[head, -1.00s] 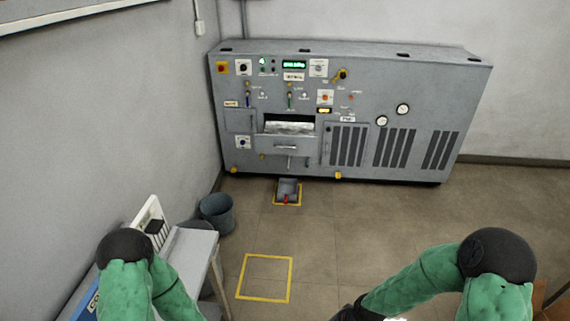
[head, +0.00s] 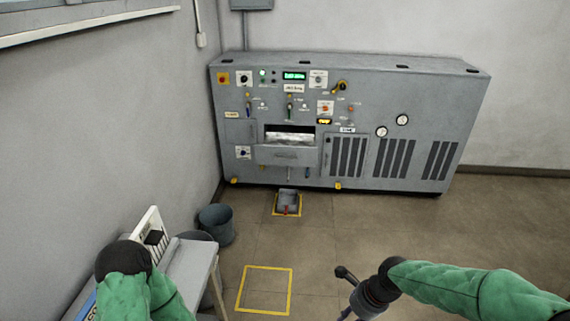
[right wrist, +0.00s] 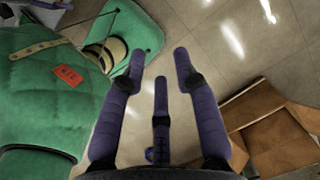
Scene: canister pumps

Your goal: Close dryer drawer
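The dryer drawer (head: 289,155) is in the front of the large grey machine (head: 430,90) against the far wall in the head view. It stands pulled out, with a dark opening and pale contents (head: 289,138) showing above its front panel. My right gripper (head: 347,290) is low in the head view, far from the drawer. In the right wrist view its purple fingers (right wrist: 158,62) are spread, with nothing between them but floor. My left arm shows at the lower left, but its gripper is out of view.
A grey scoop-like bin (head: 288,201) sits on the floor below the drawer inside a yellow outline. A dark bucket (head: 216,224) and a table (head: 190,270) stand at the left. An empty yellow square (head: 265,267) marks the floor. Open floor lies between me and the machine.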

